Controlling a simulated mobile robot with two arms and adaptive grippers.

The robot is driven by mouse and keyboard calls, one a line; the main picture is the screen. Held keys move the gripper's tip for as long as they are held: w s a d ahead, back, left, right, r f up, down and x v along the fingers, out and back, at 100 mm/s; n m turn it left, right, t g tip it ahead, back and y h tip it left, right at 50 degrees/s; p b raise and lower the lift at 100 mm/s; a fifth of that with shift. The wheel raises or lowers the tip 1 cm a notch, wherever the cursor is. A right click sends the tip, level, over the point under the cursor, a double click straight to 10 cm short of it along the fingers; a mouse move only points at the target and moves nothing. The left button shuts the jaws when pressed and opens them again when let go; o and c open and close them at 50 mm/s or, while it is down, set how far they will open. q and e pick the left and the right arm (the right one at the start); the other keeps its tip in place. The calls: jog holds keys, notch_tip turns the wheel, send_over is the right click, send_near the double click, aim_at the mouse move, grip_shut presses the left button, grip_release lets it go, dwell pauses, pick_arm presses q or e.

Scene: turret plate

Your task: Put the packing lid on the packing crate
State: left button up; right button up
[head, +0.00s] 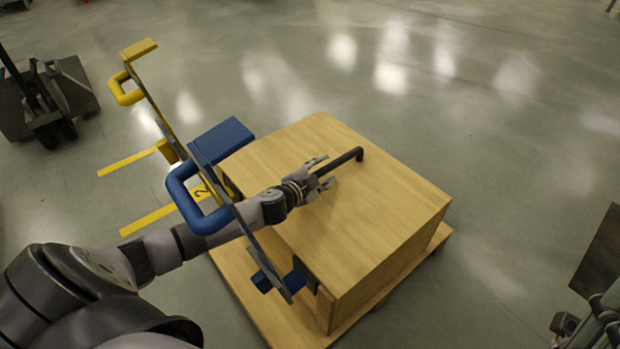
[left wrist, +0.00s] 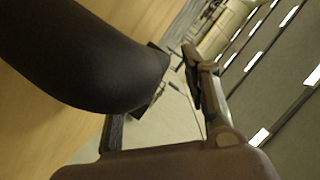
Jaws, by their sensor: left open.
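The packing lid (head: 320,145) is a flat wooden panel with a bent black handle (head: 347,162). It lies over the top of the packing crate (head: 385,265), a wooden box. I cannot tell whether it is fully seated. My left gripper (head: 324,174) is over the lid, its fingers open and apart on either side of the handle's near end. In the left wrist view, the dark handle (left wrist: 85,60) fills the upper left, close to the fingers. Contact cannot be told. My right gripper is not clearly visible.
The crate stands on a wooden base (head: 262,315). A blue handle (head: 180,190) and a yellow handle (head: 123,92) on upright plates rise left of it, close to my left arm. Dark equipment (head: 50,100) stands far left.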

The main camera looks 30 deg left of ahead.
pick_arm(q)
jog(key=v, duration=1)
jog(key=shift+r, duration=0.25)
jog(key=shift+s+a, duration=0.1)
jog(key=shift+s, duration=0.05)
